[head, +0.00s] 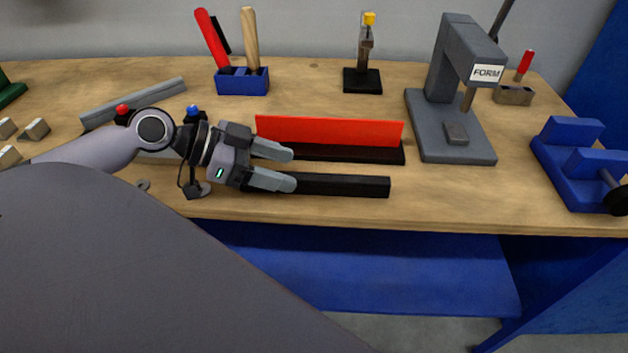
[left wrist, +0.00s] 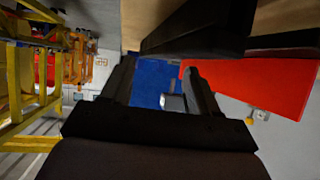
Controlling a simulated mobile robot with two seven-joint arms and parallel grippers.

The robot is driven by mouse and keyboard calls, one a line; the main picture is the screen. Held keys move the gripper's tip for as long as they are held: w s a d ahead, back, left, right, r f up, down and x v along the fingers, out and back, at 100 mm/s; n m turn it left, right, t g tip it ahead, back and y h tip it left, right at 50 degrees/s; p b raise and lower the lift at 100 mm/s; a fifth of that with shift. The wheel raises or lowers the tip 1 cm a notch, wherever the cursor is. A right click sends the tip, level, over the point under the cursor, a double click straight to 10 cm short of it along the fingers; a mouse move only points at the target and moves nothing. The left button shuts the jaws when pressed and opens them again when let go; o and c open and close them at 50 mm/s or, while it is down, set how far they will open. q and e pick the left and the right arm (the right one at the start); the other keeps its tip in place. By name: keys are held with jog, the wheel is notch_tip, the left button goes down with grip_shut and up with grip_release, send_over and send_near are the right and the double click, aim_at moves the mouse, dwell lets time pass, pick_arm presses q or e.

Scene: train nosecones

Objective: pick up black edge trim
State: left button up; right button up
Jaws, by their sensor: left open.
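The black edge trim (head: 345,186) is a long dark bar lying near the bench's front edge in the head view. My left gripper (head: 292,169) is open, its fingers pointing right. In that view its nearer finger overlaps the left part of the trim; I cannot tell if they touch. A dark bar, apparently the trim (left wrist: 200,32), shows at the top of the left wrist view beyond the open fingers. Nothing is seen held. My right gripper is not in view.
A red panel (head: 330,131) stands in a black base (head: 345,153) just behind the trim. A grey press (head: 462,85) marked FORM and a blue vise (head: 582,165) stand to the right. The wooden bench (head: 460,200) is bare right of the trim.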

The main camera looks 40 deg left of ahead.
aim_at(312, 176)
pick_arm(q)
jog(key=shift+b+x, duration=0.35)
jog(key=shift+x, duration=1.75)
jog(key=shift+d+r, duration=0.1)
jog(key=shift+r, duration=0.05)
jog(key=shift+c, duration=0.2)
grip_shut()
